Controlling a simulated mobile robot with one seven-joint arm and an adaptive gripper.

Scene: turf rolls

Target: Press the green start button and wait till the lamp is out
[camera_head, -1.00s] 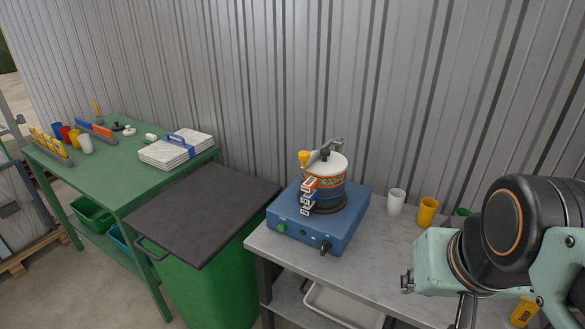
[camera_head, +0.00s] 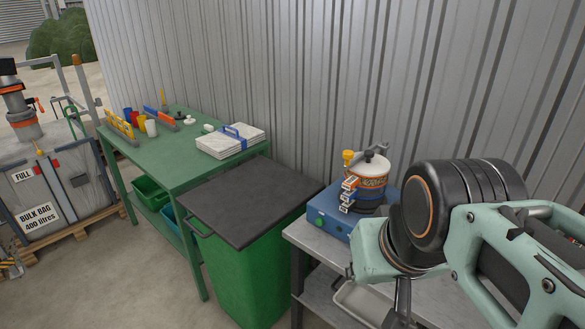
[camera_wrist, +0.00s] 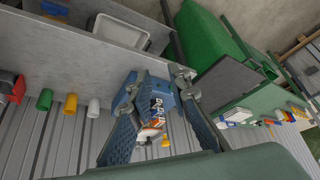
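The blue machine (camera_head: 330,216) stands on the grey bench, with a white-lidded, orange-banded pot (camera_head: 374,172) on top. A small green button (camera_head: 318,221) shows on its front face. I cannot make out a lit lamp. In the head view my arm covers the machine's right side, and my fingers are mostly out of sight at the bottom edge. In the wrist view my gripper (camera_wrist: 158,82) is open, its two fingers apart and empty. The machine (camera_wrist: 160,92) and the pot (camera_wrist: 153,112) show beyond and between the fingers, apart from them as far as I can tell.
A green bin with a dark lid (camera_head: 250,203) stands left of the bench. A green table (camera_head: 175,160) with cups and a white stack (camera_head: 230,143) is farther left. A bulk bag (camera_head: 55,195) stands at far left. Cups (camera_wrist: 70,104) line the bench by the wall.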

